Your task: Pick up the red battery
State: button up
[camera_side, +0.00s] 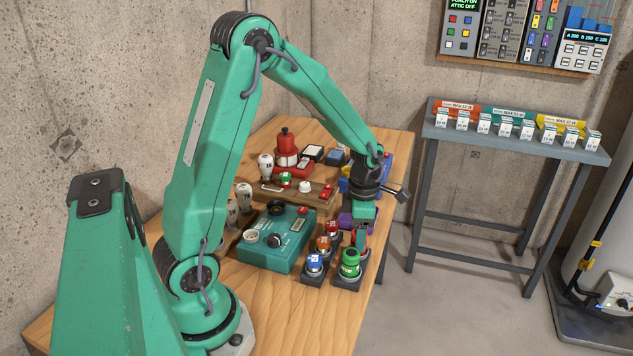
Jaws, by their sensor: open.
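Several short coloured cylinders stand in dark square holders near the right edge of the wooden table. A red-topped one (333,228) is at the back of this group and could be the red battery, though it is too small to be sure. Orange (323,243), blue (314,262) and green (349,263) ones stand in front of it. My gripper (360,246) points down just right of the red-topped one and behind the green one. It is open. Its fingertips are small and partly hidden, with red showing among them.
A teal box with knobs (285,252) sits left of the cylinders. Behind it are a wooden rack (312,197) and a tall red-topped device (286,150). White bulbs (245,197) stand at the left. The front of the table (305,310) is clear. A grey side table (580,155) stands apart.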

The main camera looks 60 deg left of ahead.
jog(key=shift+f, duration=1.25)
jog(key=c, duration=1.1)
jog(key=shift+r, duration=0.15)
jog(key=shift+r, duration=0.8)
notch_tip(320, 180, up, 2)
jog(key=shift+r, duration=0.2)
jog(key=s+d+r, duration=0.1)
jog(key=d+r, duration=0.1)
jog(key=d, duration=0.1)
jog(key=s+d+r, duration=0.1)
jog(key=d+r, duration=0.1)
jog(key=d, duration=0.2)
jog(key=s+d+r, duration=0.1)
jog(key=d+r, duration=0.1)
jog(key=d, duration=0.2)
jog(key=shift+s+r, duration=0.4)
